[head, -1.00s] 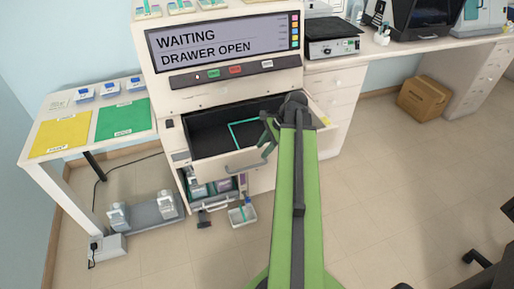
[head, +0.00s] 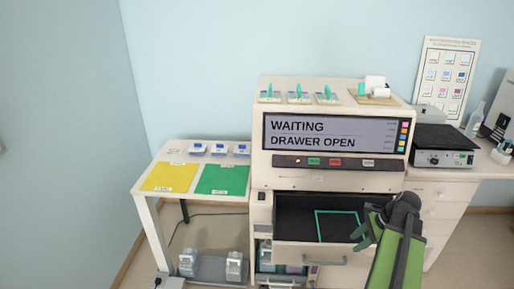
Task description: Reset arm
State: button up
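My green arm enters the head view from the bottom right. My gripper (head: 364,232) is in front of the right part of the open drawer. Its dark fingers look spread, with nothing seen between them. The staining machine (head: 262,178) has a screen (head: 312,132) that reads "WAITING" and "DRAWER OPEN". The drawer (head: 292,256) is pulled out, and a teal outline (head: 318,224) marks its dark floor. My arm hides the drawer's right end.
A side table (head: 150,205) at left bears a yellow mat (head: 171,178) and a green mat (head: 222,180). Small blue-and-white containers (head: 197,149) sit behind them. Clear containers (head: 234,265) stand below. A black-topped device (head: 443,140) is on the right bench.

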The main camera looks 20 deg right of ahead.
jog(key=w+a+n+g, duration=0.1)
jog(key=w+a+n, duration=0.1)
jog(key=w+a, duration=0.35)
jog(key=w+a+n, duration=0.1)
jog(key=w+a, duration=0.1)
jog(key=a, duration=0.6)
jog(key=w+a+n+g, duration=0.1)
jog(key=w+a+n, duration=0.15)
jog(key=a, duration=0.45)
jog(key=a+f+n+g+h, duration=0.1)
jog(key=a+f+n+h, duration=0.1)
jog(key=a+n, duration=1.4)
jog(key=shift+s+a+g+h, duration=0.15)
jog(key=shift+a+g+h, duration=0.15)
jog(key=shift+a+h, duration=0.3)
jog(key=shift+d+f, duration=0.1)
jog(key=shift+d, duration=0.1)
